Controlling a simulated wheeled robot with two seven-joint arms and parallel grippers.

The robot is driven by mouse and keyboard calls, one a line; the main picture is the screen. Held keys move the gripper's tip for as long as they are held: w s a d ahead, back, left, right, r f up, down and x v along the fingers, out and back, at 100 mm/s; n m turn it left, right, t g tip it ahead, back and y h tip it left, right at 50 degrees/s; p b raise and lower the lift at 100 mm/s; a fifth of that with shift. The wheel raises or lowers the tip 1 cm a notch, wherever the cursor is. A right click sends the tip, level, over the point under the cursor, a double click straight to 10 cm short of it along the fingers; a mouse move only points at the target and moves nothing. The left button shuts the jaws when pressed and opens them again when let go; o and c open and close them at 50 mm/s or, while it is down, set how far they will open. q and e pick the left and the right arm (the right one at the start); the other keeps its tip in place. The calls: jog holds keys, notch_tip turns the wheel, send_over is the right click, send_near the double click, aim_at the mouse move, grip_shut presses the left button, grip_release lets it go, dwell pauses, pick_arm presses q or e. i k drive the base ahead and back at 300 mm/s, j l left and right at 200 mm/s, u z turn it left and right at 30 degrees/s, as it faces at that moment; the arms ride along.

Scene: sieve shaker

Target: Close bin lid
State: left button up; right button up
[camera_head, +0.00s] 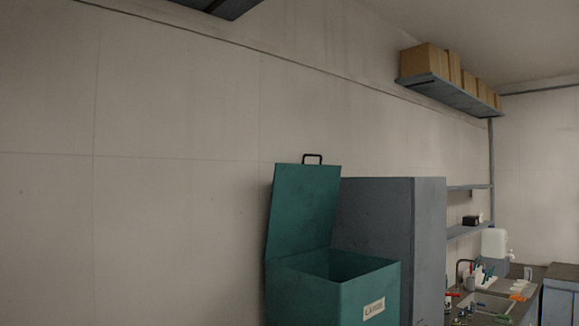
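A teal bin (312,297) stands against the wall at the lower middle of the head view, with a white label on its front. Its lid (303,210) is open and stands nearly upright at the back, leaning slightly toward the wall. A dark handle (312,158) sticks up from the lid's top edge. The bin's opening shows, but its floor is hidden. The bin's lower part is cut off by the picture's bottom edge. Neither of my grippers is in view.
A grey cabinet (428,240) stands right behind the bin. Farther right is a counter with a sink (487,304) and several small items. A high shelf (450,95) holds cardboard boxes (426,60). The wall left of the bin is bare.

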aim_at(304, 197)
jog(key=i+l+u, duration=0.1)
jog(key=u, duration=0.35)
jog(key=l+u, duration=0.25)
jog(key=u, duration=0.25)
jog(key=l+u, duration=0.2)
jog(key=u, duration=0.25)
jog(key=l+u, duration=0.2)
jog(key=u, duration=0.3)
jog(key=i, duration=0.05)
